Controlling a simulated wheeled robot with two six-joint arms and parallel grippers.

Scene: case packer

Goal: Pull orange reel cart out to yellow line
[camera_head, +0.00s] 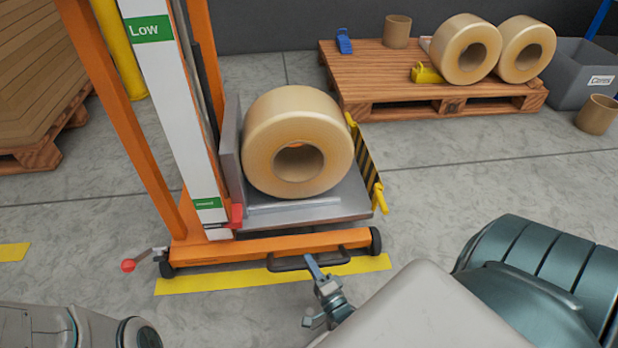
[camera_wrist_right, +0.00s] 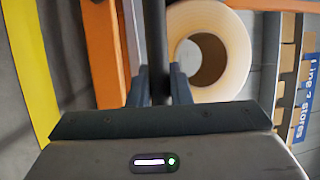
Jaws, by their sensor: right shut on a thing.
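The orange reel cart (camera_head: 275,243) stands upright in the middle of the head view, with a tape reel (camera_head: 262,150) on its grey platform (camera_head: 330,208). The yellow line (camera_head: 215,284) lies on the floor along the cart's near side. The cart's near wheels are at or just behind the line; the black handle (camera_head: 287,265) overhangs it. My right gripper (camera_head: 314,268) is shut on the handle. In the right wrist view, its fingers (camera_wrist_right: 160,85) are around the dark handle bar (camera_wrist_right: 155,50). My left gripper is out of view.
A red-knobbed lever (camera_head: 128,265) sticks out at the cart's left. A wooden pallet (camera_head: 375,85) with two reels, a grey bin (camera_head: 575,85) and a cardboard core (camera_head: 597,114) stand behind right. Another pallet (camera_head: 40,155) is at far left. Floor in front is partly hidden by my arms.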

